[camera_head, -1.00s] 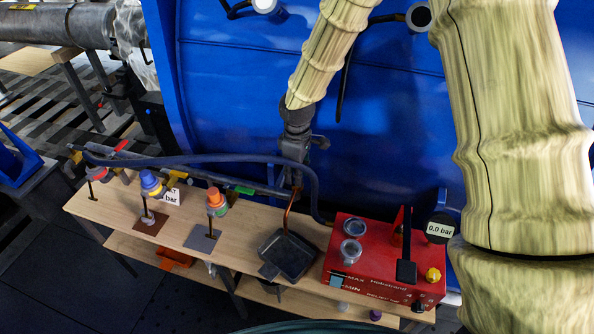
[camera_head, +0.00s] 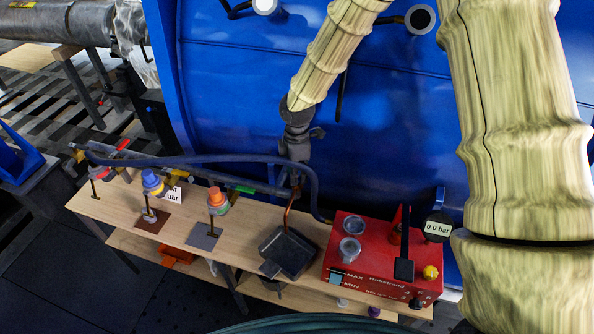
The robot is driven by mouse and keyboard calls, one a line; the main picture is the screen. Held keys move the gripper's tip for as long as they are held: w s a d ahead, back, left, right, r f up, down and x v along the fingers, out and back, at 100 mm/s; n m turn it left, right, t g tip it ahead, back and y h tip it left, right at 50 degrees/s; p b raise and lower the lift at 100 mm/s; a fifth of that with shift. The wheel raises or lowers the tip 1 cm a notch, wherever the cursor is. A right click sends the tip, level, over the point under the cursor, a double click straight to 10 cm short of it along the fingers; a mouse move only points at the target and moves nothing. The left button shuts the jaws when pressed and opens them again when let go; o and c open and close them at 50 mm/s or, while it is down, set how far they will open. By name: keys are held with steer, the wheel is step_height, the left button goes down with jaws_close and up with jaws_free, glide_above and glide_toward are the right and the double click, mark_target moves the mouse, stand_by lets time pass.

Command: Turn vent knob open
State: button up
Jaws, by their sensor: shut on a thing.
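My gripper (camera_head: 296,181) points down at the right end of the pipe and valve row on the wooden bench. It is shut on a small part at the top of a bent copper-coloured tube (camera_head: 287,214). That part, apparently the vent knob, is hidden by the fingers, so its angle cannot be read. The tube runs down to a dark square tray (camera_head: 289,254). A red pump box (camera_head: 368,262) stands to the right, with a yellow knob (camera_head: 430,272) on its right side and a gauge (camera_head: 438,226) reading 0.0 bar.
Blue-topped (camera_head: 151,179) and orange-topped (camera_head: 216,194) fittings stand left on the bench (camera_head: 120,205). A large blue shell (camera_head: 400,120) closes off the back.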

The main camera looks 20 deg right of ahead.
stand_by(0.4)
steer(key=o, duration=1)
steer(key=shift+r, duration=0.15)
step_height(320, 180, up, 12)
steer(key=shift+d+f, duration=0.1)
steer(key=shift+f, duration=0.05)
